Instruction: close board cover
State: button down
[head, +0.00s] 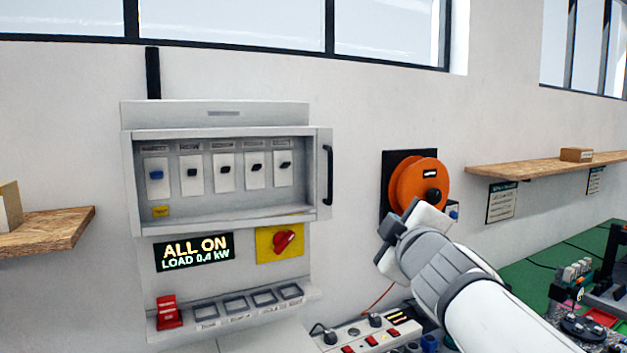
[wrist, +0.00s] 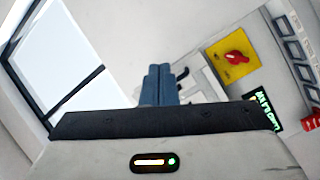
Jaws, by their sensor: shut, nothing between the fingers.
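The grey board (head: 215,115) hangs on the wall at left of centre in the head view. Its cover (head: 323,205) has a pale frame with a black upright handle (head: 329,175) at the right edge. Breaker switches show through the frame; I cannot tell how far the cover stands from the board. My gripper (head: 392,230) is right of the handle and apart from it in the picture. In the wrist view my gripper (wrist: 160,72) has both blue-grey fingers together, with nothing held. The board's red knob on a yellow plate (wrist: 236,58) shows beyond the fingers.
An orange reel (head: 410,185) is on the wall behind my gripper. A lit display (head: 194,252) reads "ALL ON". Wooden shelves stick out at left (head: 50,228) and right (head: 540,168). A control panel with knobs (head: 370,333) lies below. The wall between handle and reel is clear.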

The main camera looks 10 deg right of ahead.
jog(key=a+r+n+y, duration=0.5)
jog(key=n+y, duration=0.1)
jog(key=n, duration=0.3)
jog(key=n+y+p, duration=0.1)
jog(key=n+y, duration=0.1)
send_near(329, 184)
jog(key=w+a+r, duration=0.2)
jog(key=w+a, duration=0.1)
jog(key=a, duration=0.2)
jog(key=w+d, duration=0.1)
jog(key=w+d+p, duration=0.1)
jog(key=w, duration=0.1)
jog(key=shift+w+g, duration=0.15)
jog(key=shift+g, duration=0.15)
jog(key=shift+d, duration=0.1)
